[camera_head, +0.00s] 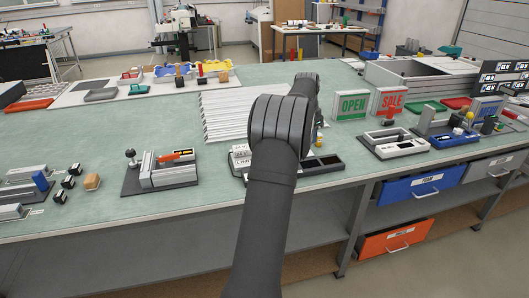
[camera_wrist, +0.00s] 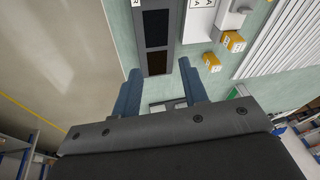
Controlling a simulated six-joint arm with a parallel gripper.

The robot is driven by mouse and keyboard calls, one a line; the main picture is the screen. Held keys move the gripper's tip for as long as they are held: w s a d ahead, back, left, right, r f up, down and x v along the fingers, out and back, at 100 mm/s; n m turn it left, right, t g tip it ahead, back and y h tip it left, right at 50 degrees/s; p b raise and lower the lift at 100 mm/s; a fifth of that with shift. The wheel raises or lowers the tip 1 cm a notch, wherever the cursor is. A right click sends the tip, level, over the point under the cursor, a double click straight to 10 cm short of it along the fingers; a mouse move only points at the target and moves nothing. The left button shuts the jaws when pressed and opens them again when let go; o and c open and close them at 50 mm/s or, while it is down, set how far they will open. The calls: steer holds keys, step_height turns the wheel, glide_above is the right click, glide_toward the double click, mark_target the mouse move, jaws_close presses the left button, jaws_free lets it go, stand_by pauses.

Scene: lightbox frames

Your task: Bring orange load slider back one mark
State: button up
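In the head view an orange-red piece (camera_head: 176,155) lies across the top of a grey fixture (camera_head: 168,175) left of my arm. It looks like the load slider, but its marks are too small to read. My gripper (camera_wrist: 160,84) shows in the wrist view with its two blue-grey fingers apart and nothing between them. It is over a dark two-compartment tray (camera_wrist: 172,35). My arm hides the gripper in the head view. The orange slider is not visible in the wrist view.
A black-knobbed post (camera_head: 130,156) stands at the fixture's left. Yellow blocks (camera_wrist: 233,41) lie beside the dark tray. Pale strips (camera_head: 225,115) lie behind my arm. OPEN (camera_head: 351,105) and SALE (camera_head: 391,101) signs stand to the right. The bench between fixture and arm is clear.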

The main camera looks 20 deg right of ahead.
steer(key=s+d+f+n+t+h, duration=0.3)
steer(key=d+h, duration=0.1)
steer(key=d, duration=0.2)
steer(key=s+a+f+n+t+y, duration=0.2)
steer(key=s+a+n+t+y, duration=0.15)
steer(key=a+n, duration=0.4)
steer(key=s+a+f+n+t+y, duration=0.25)
steer(key=s+a+n+t, duration=0.25)
steer(key=a, duration=0.5)
steer(key=x, duration=1.7)
steer(key=shift+w+a+f, duration=0.1)
steer(key=shift+a+f, duration=0.15)
jaws_close()
